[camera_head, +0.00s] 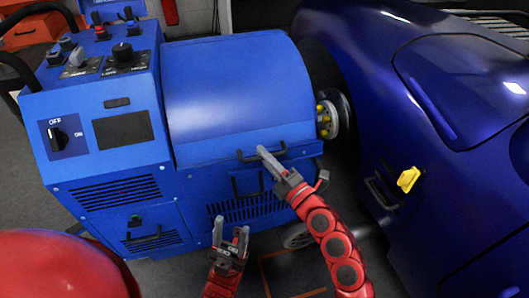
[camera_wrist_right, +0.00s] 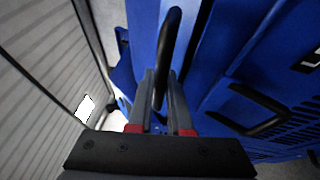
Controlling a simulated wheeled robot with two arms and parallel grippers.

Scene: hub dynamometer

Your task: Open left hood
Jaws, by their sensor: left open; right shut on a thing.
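The blue rounded hood (camera_head: 235,85) of the dynamometer covers the machine's middle, and its lower edge appears to rest down on the cabinet. A black bar handle (camera_head: 247,157) is on the hood's lower front edge. My right gripper (camera_head: 263,152) is shut on this handle. In the right wrist view the handle (camera_wrist_right: 171,50) passes between the two grey fingers (camera_wrist_right: 161,95). My left gripper (camera_head: 231,227) is open and empty, low in front of the vented cabinet front, apart from the hood.
A control panel (camera_head: 115,60) with knobs and an OFF/ON switch stands left of the hood. A yellow-studded hub (camera_head: 326,118) is at its right end. A dark blue car (camera_head: 440,120) with a yellow clip (camera_head: 408,179) fills the right. A second black handle (camera_wrist_right: 258,108) sits below on the cabinet.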

